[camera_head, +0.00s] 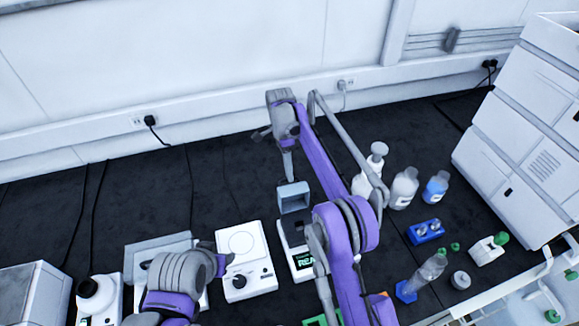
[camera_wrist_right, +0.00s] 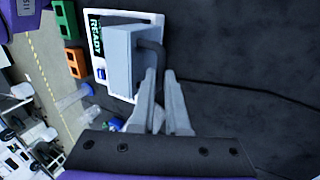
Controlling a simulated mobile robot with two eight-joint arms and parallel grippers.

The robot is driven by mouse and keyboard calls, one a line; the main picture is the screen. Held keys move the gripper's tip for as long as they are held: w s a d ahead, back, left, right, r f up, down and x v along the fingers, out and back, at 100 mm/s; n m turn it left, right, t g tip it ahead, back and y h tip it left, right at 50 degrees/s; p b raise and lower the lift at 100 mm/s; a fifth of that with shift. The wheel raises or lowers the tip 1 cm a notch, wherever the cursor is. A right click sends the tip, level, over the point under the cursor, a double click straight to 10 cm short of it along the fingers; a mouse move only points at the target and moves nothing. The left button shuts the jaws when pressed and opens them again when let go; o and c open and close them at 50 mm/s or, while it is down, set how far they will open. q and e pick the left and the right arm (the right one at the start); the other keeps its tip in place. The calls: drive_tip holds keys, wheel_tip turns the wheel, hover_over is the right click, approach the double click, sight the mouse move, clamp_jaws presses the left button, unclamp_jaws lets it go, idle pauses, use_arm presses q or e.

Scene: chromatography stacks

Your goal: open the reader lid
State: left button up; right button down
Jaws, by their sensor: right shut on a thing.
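The reader (camera_head: 303,262) is a white box on the dark bench, with a dark screen showing green letters, partly behind my right arm. Its grey-blue lid (camera_head: 294,197) stands raised at the back of the body, with a dark recess in front. In the right wrist view the lid (camera_wrist_right: 120,62) shows as a pale block with a dark bent handle (camera_wrist_right: 155,58) beside the reader's screen (camera_wrist_right: 96,36). My right gripper (camera_head: 289,172) reaches down behind the lid; its fingers (camera_wrist_right: 161,76) are shut on the handle. My left arm is at the lower left, its fingers out of sight.
A white device with a round plate (camera_head: 242,245) stands left of the reader. A white instrument stack (camera_head: 530,130) stands far right. The bench behind the lid is clear.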

use_arm(q)
drive_tip(key=shift+w+a+r, duration=0.15)
drive_tip(key=shift+w+r, duration=0.15)
drive_tip(key=shift+w, duration=0.3)
use_arm(e)
drive_tip(key=shift+w+f, duration=0.1)
drive_tip(key=shift+w, duration=0.2)
drive_tip(key=shift+g, duration=0.3)
drive_tip(key=c, duration=0.9)
unclamp_jaws()
drive_tip(key=shift+f, duration=0.1)
use_arm(q)
drive_tip(key=shift+w+r+p, duration=0.3)
drive_tip(key=shift+r+p, duration=0.1)
use_arm(e)
wheel_tip(320, 180, up, 10)
drive_tip(key=shift+r, duration=0.1)
use_arm(q)
drive_tip(key=shift+s, duration=0.1)
use_arm(e)
drive_tip(key=shift+s, duration=0.15)
